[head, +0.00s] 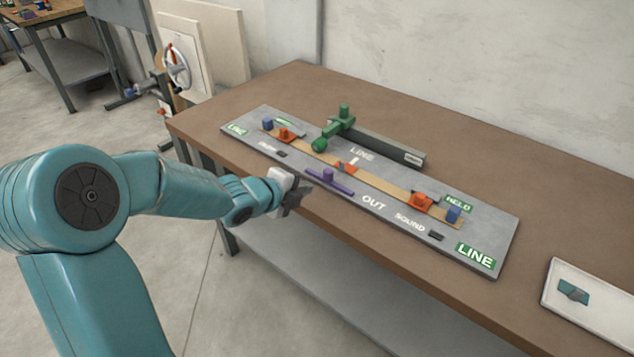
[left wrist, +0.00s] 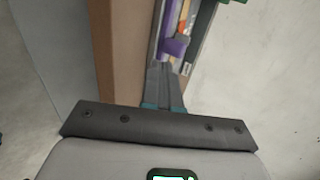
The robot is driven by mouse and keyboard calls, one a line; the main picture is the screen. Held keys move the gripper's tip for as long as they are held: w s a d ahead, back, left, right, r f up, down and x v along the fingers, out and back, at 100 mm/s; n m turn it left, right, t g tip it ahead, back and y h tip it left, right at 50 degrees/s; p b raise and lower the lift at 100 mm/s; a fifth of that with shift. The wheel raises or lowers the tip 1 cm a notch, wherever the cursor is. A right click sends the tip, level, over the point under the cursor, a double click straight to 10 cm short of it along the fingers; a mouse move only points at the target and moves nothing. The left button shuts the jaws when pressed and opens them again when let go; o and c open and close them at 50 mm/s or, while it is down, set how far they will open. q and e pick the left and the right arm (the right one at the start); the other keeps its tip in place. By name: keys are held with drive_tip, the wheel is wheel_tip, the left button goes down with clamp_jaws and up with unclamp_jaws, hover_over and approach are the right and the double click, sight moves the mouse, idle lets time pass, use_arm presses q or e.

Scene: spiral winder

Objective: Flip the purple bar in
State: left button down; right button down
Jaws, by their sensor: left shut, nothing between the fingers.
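The purple bar (head: 329,181) lies along the near edge of the grey board, by the OUT marking, with a short purple knob standing up from it. In the left wrist view the purple bar (left wrist: 174,47) shows just beyond my fingertips. My left gripper (head: 302,190) is shut and empty, just left of the bar and near the board's front edge. In the left wrist view its fingers (left wrist: 160,66) are together; I cannot tell whether they touch the bar. My right gripper is not in view.
The grey board (head: 490,228) on the brown table (head: 300,85) carries a tan strip (head: 384,186) with orange blocks (head: 421,200) and blue blocks (head: 453,214). A green lever (head: 342,122) stands behind. A white tray (head: 600,322) with a teal piece is at right.

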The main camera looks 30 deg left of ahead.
sight(325, 176)
use_arm(q)
drive_tip(key=w, duration=0.5)
drive_tip(key=shift+w+d+f+p, duration=0.2)
drive_tip(key=shift+d+f+p, duration=0.05)
drive_tip(key=shift+f+p, duration=0.1)
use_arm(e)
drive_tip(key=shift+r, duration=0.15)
